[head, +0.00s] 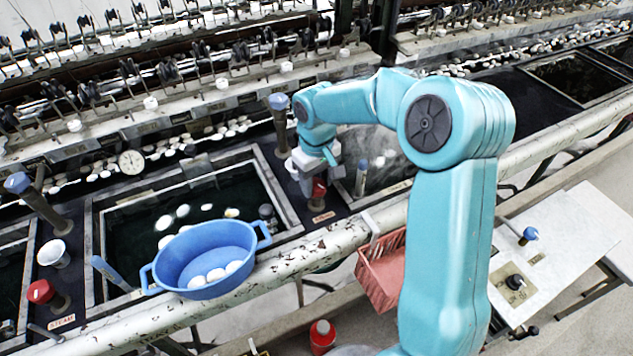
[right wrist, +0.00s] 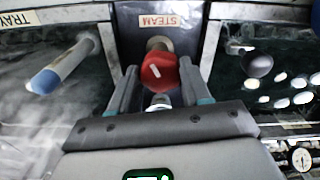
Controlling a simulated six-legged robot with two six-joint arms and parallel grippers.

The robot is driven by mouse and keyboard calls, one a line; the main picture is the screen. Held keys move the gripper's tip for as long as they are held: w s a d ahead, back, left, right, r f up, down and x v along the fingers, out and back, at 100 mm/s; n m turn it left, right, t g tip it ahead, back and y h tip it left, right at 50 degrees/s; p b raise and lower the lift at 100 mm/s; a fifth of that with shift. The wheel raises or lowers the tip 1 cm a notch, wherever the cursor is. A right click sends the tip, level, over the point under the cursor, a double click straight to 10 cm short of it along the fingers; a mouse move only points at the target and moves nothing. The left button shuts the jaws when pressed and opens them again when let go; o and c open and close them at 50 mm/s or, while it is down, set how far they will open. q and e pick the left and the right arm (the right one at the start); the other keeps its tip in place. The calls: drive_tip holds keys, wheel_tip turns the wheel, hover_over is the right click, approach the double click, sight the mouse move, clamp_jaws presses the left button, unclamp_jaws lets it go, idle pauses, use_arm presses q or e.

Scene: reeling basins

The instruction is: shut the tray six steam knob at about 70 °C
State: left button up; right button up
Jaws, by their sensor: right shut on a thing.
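The red steam knob (head: 319,188) stands at the front of the dark divider beside the tray with several white cocoons, above a small STEAM label (head: 323,217). In the right wrist view the red knob (right wrist: 158,72) sits between my two fingers, its white mark slanted, with a STEAM label (right wrist: 168,20) beyond it. My right gripper (head: 314,180) reaches down to the knob and is shut on it. A round white dial thermometer (head: 131,161) stands behind the cocoon tray; its reading is too small to tell. My left gripper is not in view.
A blue basin (head: 205,258) with several white cocoons stands on the front rail. A second red knob (head: 41,291) is at the far left. A red basket (head: 383,270) hangs at the rail. Steam drifts over the right tray. A blue-tipped rod (right wrist: 62,65) stands left of my fingers.

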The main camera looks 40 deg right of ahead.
sight(317, 185)
drive_tip(key=m+b, duration=0.1)
drive_tip(key=m, duration=0.3)
drive_tip(key=shift+m, duration=0.4)
drive_tip(key=shift+r, duration=0.1)
idle(0.3)
drive_tip(key=o, duration=1.1)
drive_tip(key=shift+c, duration=0.2)
wheel_tip(317, 185, up, 16)
drive_tip(key=p, duration=0.1)
drive_tip(key=shift+r, duration=0.15)
